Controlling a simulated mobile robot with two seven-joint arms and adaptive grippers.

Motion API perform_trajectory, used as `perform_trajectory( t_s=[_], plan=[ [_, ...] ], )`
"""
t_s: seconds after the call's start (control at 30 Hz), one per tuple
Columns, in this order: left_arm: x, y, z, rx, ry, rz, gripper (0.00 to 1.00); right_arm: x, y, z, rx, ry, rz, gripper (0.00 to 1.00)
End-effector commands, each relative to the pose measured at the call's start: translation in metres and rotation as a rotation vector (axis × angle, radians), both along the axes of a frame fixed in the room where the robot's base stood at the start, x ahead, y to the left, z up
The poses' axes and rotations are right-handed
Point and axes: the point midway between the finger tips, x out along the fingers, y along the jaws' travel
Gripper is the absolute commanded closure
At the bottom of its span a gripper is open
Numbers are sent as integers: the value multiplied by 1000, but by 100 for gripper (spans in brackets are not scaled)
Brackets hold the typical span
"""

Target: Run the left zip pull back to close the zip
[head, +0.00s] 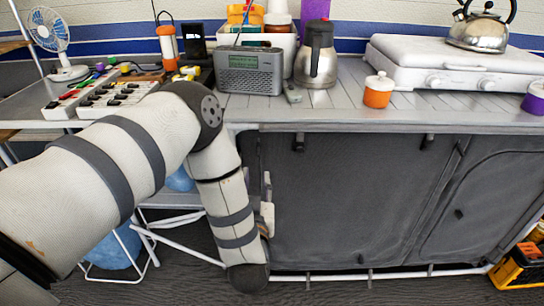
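The grey fabric front (345,200) of the kitchen unit hangs below the slatted worktop, with a large left panel and a smaller right panel (485,195) whose edge is curved. A small dark tab (459,213) sits on the right panel, and another (361,259) is low on the left panel. I cannot tell whether either is a zip pull. My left arm reaches down at the left end of the front. Pale parts of my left gripper (267,205) show beside the forearm, close to the fabric's left edge. Its fingertips and anything between them are hidden. My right gripper is not in view.
On the worktop (335,110) stand a grey radio (249,71), a steel jug (316,55), an orange pot (378,90) and a white stove (460,65) with a kettle (480,27). A yellow-black crate (520,265) stands lower right. The floor before the front looks clear.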

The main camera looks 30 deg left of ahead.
Motion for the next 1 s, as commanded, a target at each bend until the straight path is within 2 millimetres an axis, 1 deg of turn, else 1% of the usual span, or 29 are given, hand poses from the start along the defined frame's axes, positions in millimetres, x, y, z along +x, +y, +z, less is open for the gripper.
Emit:
perform_trajectory(
  t_s=[0.07,0.3,0.43,0.5,0.6,0.83,0.87,0.9,0.97,1.0],
  plan=[
    [12,8,3,1,-8,3,71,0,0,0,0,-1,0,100],
    [63,40,2,0,-4,0,71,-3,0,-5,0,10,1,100],
    [84,52,1,0,-1,-2,71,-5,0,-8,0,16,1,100],
    [92,56,1,-1,-1,-3,71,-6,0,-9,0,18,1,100],
    [97,59,2,-1,-1,-4,71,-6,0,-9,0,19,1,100],
    [98,60,2,-1,0,-5,71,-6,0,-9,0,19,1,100],
    [98,59,2,-1,0,-5,75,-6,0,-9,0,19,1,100],
    [98,59,2,-1,0,-5,84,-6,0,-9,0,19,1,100],
    [98,59,2,-2,1,-5,98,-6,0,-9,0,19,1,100],
    [98,59,2,-2,1,-5,100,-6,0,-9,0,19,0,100]
  ],
)
